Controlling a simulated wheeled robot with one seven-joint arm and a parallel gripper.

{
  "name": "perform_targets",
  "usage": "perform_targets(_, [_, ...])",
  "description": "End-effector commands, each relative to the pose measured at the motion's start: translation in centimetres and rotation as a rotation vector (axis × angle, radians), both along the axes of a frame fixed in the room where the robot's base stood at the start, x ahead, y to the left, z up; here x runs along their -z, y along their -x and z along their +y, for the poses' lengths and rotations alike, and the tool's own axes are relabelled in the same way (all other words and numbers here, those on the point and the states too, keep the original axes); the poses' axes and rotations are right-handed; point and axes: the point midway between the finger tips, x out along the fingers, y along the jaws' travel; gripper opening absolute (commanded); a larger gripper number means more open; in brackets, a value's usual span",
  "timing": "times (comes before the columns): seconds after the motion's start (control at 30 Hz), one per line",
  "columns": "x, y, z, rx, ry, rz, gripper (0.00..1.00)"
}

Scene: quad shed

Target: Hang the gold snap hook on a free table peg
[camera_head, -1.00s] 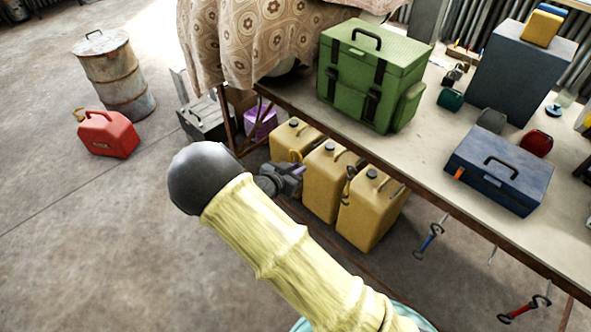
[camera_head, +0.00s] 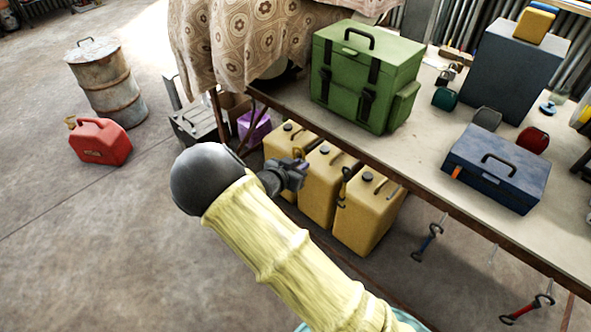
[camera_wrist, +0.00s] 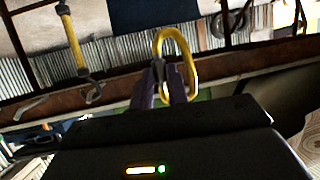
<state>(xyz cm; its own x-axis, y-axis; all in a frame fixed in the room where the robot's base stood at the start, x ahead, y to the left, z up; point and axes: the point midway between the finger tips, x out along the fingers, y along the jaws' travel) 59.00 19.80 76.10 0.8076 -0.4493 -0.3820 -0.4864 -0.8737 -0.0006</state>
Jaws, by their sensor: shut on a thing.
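The gold snap hook (camera_wrist: 190,58) is a yellow-gold loop standing between my gripper's fingertips (camera_wrist: 168,88) in the wrist view. My gripper is shut on its end, and the loop shows in front of the brown table rail (camera_wrist: 120,85). In the head view my gripper (camera_head: 298,174) is in front of the yellow cans, with a small bit of gold (camera_head: 298,153) at its tip. Pegs stick out under the table's front edge. One peg (camera_head: 394,193) looks bare.
Several yellow cans (camera_head: 360,222) stand under the table (camera_head: 420,165). A green case (camera_head: 352,95) and blue toolbox (camera_head: 497,168) sit on top. A red fuel can (camera_head: 100,143) and rusty drum (camera_head: 115,85) stand left on open floor. A yellow-handled piece (camera_wrist: 73,42) shows in the wrist view.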

Motion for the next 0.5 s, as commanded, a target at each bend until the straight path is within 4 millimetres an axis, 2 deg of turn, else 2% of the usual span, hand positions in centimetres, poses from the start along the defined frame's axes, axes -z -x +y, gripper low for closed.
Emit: perform_targets(0.5, [0.4, -2.0, -1.6, 0.001, 0.0, 0.0, 0.0])
